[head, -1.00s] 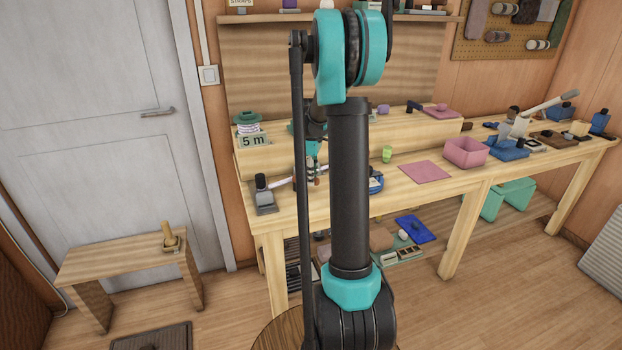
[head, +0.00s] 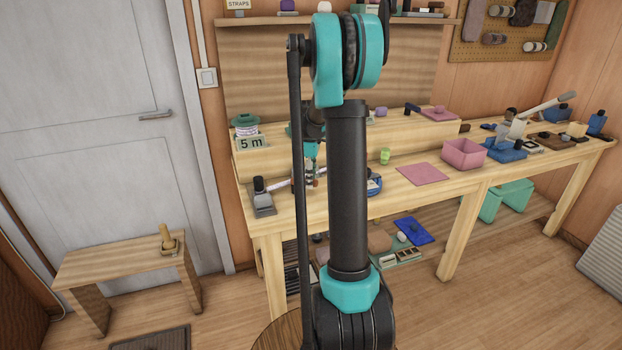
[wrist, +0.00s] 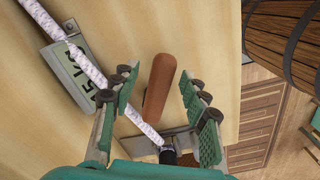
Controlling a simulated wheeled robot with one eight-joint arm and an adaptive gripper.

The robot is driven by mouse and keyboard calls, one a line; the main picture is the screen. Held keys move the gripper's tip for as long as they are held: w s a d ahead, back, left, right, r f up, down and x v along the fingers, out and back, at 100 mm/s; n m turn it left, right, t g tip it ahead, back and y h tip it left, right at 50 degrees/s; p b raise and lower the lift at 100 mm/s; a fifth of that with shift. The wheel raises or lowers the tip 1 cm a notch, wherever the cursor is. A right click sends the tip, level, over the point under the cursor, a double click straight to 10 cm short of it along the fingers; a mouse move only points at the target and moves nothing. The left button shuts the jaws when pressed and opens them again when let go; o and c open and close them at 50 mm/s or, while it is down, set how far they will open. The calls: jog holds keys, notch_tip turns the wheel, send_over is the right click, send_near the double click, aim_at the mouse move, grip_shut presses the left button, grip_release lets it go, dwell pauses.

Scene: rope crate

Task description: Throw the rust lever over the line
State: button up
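The rust lever (wrist: 160,88) shows in the wrist view as a rounded brown-red bar above the wooden bench top. My gripper (wrist: 158,72) is open, with one green finger on each side of the lever and visible gaps between. A white rope (wrist: 88,68) runs diagonally across the bench, passing under or behind the left finger and the lever's lower end, to a grey metal plate (wrist: 184,143) with a black knob (wrist: 168,156). In the head view my gripper (head: 311,178) is small and partly hidden by my arm; the lever cannot be made out there.
A grey box with digits (wrist: 72,76) lies beside the rope. A low wooden stool (head: 115,262) stands left, with open floor between.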

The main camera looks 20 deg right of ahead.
notch_tip(320, 180, up, 12)
dwell(0.6)
dwell(0.4)
jog(key=s+a+f+m+t, duration=0.1)
jog(key=s+a+f+m, duration=0.3)
jog(key=s, duration=0.5)
jog(key=s+a+f+m+t, duration=0.1)
jog(key=s+a+f+m, duration=0.3)
jog(key=s, duration=0.6)
jog(key=s+a+f+m+t, duration=0.2)
jog(key=s+a+f+m, duration=0.2)
jog(key=s+f, duration=0.4)
jog(key=shift+s+a, duration=0.6)
jog(key=shift+s, duration=0.65)
